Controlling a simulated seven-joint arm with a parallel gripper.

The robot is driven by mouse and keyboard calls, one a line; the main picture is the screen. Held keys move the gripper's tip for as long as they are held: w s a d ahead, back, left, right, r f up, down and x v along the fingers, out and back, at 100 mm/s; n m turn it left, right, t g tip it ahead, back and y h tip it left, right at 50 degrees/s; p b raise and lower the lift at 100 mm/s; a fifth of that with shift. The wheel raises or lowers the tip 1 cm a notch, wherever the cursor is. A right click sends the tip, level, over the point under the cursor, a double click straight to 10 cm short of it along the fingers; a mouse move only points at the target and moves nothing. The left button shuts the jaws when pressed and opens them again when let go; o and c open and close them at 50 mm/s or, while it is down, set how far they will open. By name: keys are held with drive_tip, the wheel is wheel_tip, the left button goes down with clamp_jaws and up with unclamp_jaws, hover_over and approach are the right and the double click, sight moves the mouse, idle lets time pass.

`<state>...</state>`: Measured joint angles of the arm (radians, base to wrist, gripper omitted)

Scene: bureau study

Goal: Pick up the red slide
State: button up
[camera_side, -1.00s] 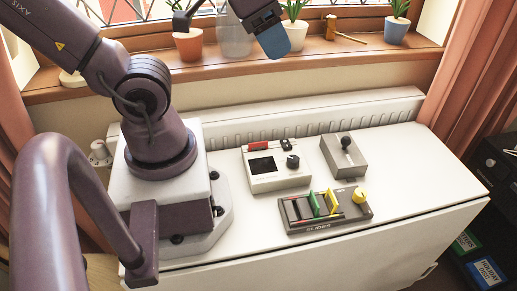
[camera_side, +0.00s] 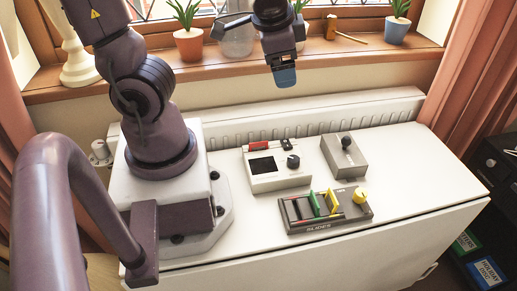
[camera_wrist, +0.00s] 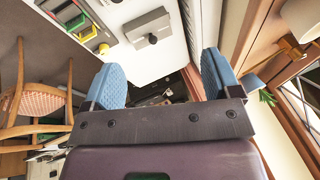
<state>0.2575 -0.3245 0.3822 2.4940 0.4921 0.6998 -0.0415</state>
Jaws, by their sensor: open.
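The grey slider box (camera_side: 345,218) lies on the white desk, right of centre in the side view. It carries a green slide (camera_side: 314,203), a yellow slide (camera_side: 332,201) and a round yellow knob (camera_side: 360,196). A thin, dark reddish slide seems to stand left of the green one, but it is too small to be sure. The box also shows at the upper left of the wrist view, cut by the edge. My gripper (camera_side: 284,77) is high above the desk, behind the box, pointing down. Its blue fingers (camera_wrist: 160,80) are apart with nothing between them.
A device with a dark screen and red top part (camera_side: 280,167) sits behind the slider box. A grey box with a black-knobbed lever (camera_side: 344,155) stands to its right. A white radiator (camera_side: 340,112) and a sill with potted plants (camera_side: 189,45) are behind. The desk's right side is clear.

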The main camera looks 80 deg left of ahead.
drive_tip(key=w+a+f+m+t+y, duration=0.1)
drive_tip(key=w+a+f+m+y, duration=0.3)
drive_tip(key=a, duration=0.3)
drive_tip(key=m+g+h, duration=0.4)
drive_tip(key=m+h, duration=0.3)
drive_tip(key=m, duration=0.5)
hover_over(259, 149)
wheel_tip(259, 149, down, 7)
drive_tip(key=f, duration=0.6)
drive_tip(key=shift+a, duration=0.4)
drive_tip(key=shift+d+f, duration=0.15)
drive_tip(key=shift+f, duration=1.45)
drive_tip(key=shift+d+f, duration=0.15)
drive_tip(key=shift+f, duration=1.4)
drive_tip(key=c, duration=0.9)
